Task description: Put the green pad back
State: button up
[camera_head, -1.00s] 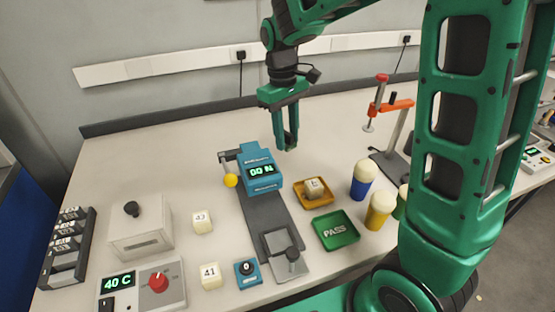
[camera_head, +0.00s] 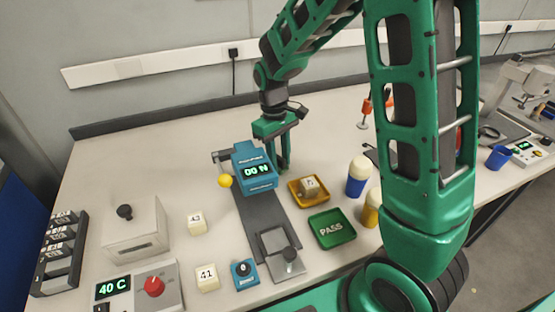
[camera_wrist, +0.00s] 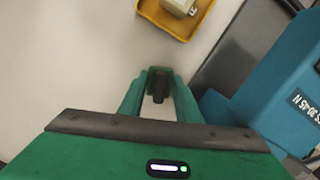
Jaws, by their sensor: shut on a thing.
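My gripper (camera_head: 284,166) is low over the bench, just right of and behind the blue press head (camera_head: 255,178). In the wrist view my gripper's fingers (camera_wrist: 159,90) converge on a small dark thing (camera_wrist: 160,92). A green tray marked PASS (camera_head: 331,229) lies in front. A blue cream-topped cylinder (camera_head: 356,187) and a yellow one (camera_head: 371,215) stand right of it; my arm hides what is behind them.
A yellow tray (camera_head: 296,196) holds a numbered cube (camera_head: 310,186); the tray also shows in the wrist view (camera_wrist: 148,12). The press's grey base (camera_head: 255,215) runs toward the front. Numbered cubes and a white box (camera_head: 135,232) stand left.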

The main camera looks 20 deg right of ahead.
jog(key=o, duration=0.9)
jog(key=shift+f, duration=0.1)
notch_tip(320, 180, up, 12)
jog(key=w, duration=0.1)
jog(key=s+d+m, duration=0.2)
jog(key=s+d, duration=0.3)
jog(key=s, duration=0.1)
jog(key=s+d+r+m, duration=0.1)
jog(key=s+d+m, duration=0.2)
jog(key=s+d, duration=0.2)
jog(key=s+d+r+m, duration=0.1)
jog(key=s+d+m, duration=0.1)
jog(key=s+d, duration=0.3)
jog(key=shift+s+d+m+t+y, duration=0.1)
jog(key=shift+s+m+t+y, duration=0.25)
jog(key=shift+s, duration=1.1)
jog(key=s+m, duration=0.1)
jog(key=s, duration=0.2)
jog(key=s+d+f+m, duration=0.1)
jog(key=s, duration=0.2)
jog(key=s+d+f+m, duration=0.1)
jog(key=s, duration=0.2)
jog(key=shift+s+f+t, duration=0.2)
jog(key=shift+t, duration=0.05)
